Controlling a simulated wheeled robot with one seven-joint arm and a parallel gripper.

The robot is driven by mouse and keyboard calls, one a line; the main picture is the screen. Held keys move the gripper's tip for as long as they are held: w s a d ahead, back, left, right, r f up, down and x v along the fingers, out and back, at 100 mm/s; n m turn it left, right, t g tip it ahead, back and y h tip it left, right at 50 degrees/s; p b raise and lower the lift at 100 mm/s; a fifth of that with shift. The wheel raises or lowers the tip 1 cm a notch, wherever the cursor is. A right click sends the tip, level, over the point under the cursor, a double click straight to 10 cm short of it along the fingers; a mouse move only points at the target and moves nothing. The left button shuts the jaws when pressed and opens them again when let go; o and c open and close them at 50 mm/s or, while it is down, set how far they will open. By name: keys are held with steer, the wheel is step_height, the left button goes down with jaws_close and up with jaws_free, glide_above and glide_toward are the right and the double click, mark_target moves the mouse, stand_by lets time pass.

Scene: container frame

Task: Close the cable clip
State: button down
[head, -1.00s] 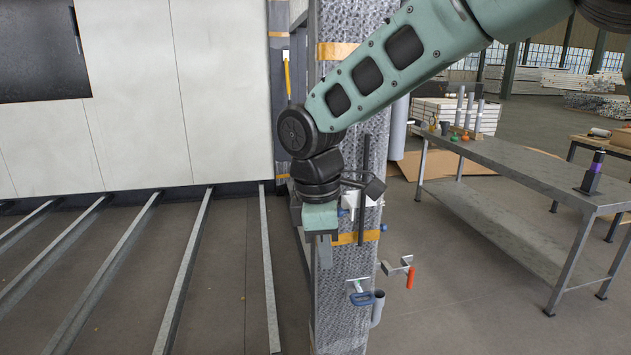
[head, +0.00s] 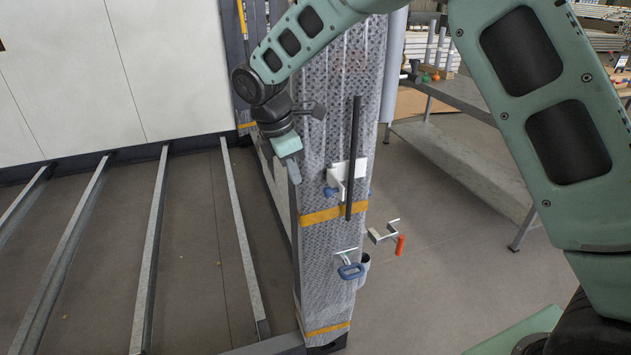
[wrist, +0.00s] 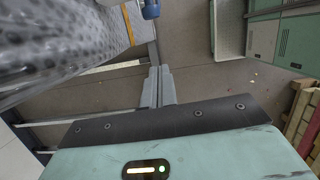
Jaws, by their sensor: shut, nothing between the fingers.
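A white fitting (head: 345,171) with blue parts (head: 331,191) is on the front of the patterned post in the head view, beside a black vertical bar (head: 354,150). It looks like the cable clip, but whether it is open or shut is too small to tell. My gripper (head: 294,173) is left of the white fitting, at the post's left edge, apart from the fitting. Its fingers (wrist: 158,86) are together and empty in the wrist view, pointing to the floor. A blue part (wrist: 151,10) shows at the top of the wrist view, beyond the fingertips.
The patterned post (head: 325,240) has orange bands (head: 333,215). A blue-handled clamp (head: 350,270) and a red-handled clamp (head: 400,245) stick out lower down. Metal floor rails (head: 152,255) lie left. A grey workbench (head: 460,160) stands right.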

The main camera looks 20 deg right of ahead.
mark_target(333, 185)
steer(key=d+f+p, duration=0.3)
steer(key=d+f, duration=0.2)
steer(key=shift+d+f, duration=0.15)
steer(key=shift+d, duration=0.1)
stand_by(0.4)
steer(key=shift+s+d+n, duration=0.15)
steer(key=shift+s+n, duration=0.05)
steer(key=shift+n, duration=0.1)
